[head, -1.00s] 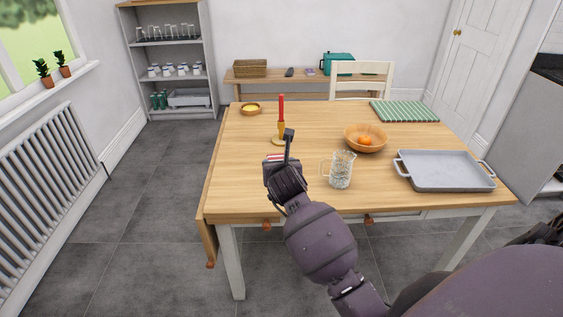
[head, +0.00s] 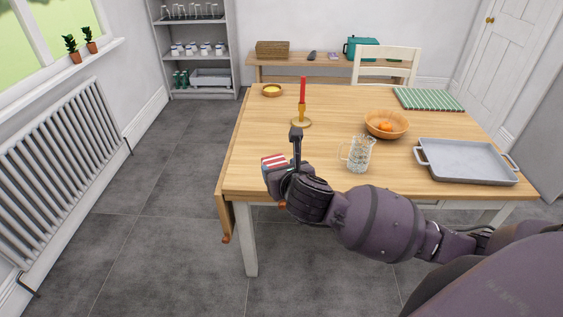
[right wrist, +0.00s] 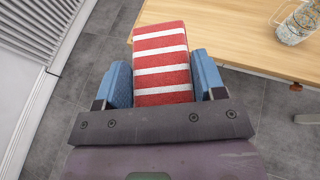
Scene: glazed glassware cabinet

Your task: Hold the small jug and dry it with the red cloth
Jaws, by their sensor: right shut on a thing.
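The small jug (head: 360,154) is clear patterned glass with a handle on its left. It stands upright on the wooden table near the front edge, and part of it shows at the top right of the right wrist view (right wrist: 298,24). My right gripper (head: 284,164) is shut on the red cloth (head: 274,162), which has white stripes and looks like a folded pad. The cloth sits between the blue fingers in the right wrist view (right wrist: 162,68). It is by the table's front left corner, left of the jug and apart from it. My left gripper is not in view.
A red candle in a brass holder (head: 302,113) stands behind my gripper. A wooden bowl with orange fruit (head: 386,125) and a grey tray (head: 465,162) are behind and right of the jug. A radiator (head: 70,161) lines the left wall. The left tabletop is mostly clear.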

